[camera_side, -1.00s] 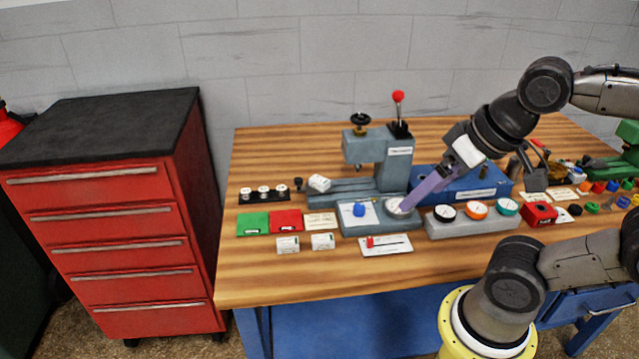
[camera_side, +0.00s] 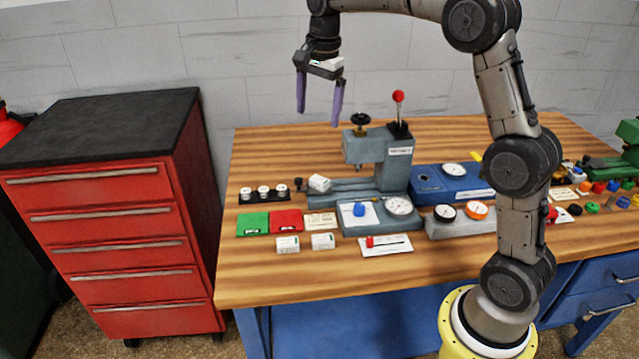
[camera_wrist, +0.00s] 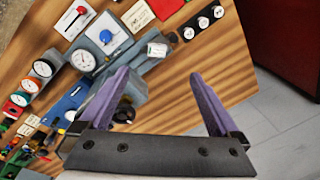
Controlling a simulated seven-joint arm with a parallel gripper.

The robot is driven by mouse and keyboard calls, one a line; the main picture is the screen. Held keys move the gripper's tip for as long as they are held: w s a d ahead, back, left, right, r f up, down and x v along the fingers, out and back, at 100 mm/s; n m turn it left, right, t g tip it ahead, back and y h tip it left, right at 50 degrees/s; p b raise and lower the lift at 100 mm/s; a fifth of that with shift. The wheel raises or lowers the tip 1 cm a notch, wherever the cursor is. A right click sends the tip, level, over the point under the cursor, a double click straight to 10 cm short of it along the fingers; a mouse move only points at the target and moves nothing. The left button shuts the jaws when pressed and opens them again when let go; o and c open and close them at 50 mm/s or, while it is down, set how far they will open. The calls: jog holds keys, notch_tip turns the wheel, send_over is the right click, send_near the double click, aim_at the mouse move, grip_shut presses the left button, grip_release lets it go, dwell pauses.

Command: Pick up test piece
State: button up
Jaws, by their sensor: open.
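My gripper (camera_side: 318,117) is open and empty, with purple fingers pointing down, high above the back left of the bench; its fingers also show in the wrist view (camera_wrist: 160,73). No piece is labelled legibly as the test piece, so I cannot tell which one it is. A white block-like piece (camera_side: 319,183) sits at the left of the grey press (camera_side: 388,165); it also shows beyond my fingertips in the wrist view (camera_wrist: 157,50). Several white round pieces (camera_side: 263,192) stand in a black rack at the left.
Green (camera_side: 252,223) and red (camera_side: 286,220) pads and white labelled boxes (camera_side: 322,241) lie at the front left. A blue gauge unit (camera_side: 430,183) and a dial row (camera_side: 450,227) stand right of the press. The press's red-knobbed lever (camera_side: 398,97) sticks up. The front bench strip is clear.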

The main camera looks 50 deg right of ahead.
jog(key=g, duration=0.1)
send_over(319, 180)
notch_tip(319, 180, down, 7)
jog(key=shift+m, duration=0.3)
jog(key=f, duration=0.7)
jog(key=shift+s, duration=0.2)
jog(key=shift+w+d+f, duration=0.1)
jog(key=shift+f, duration=1.5)
jog(key=shift+w+f, duration=0.1)
jog(key=shift+f, duration=1.45)
grip_shut()
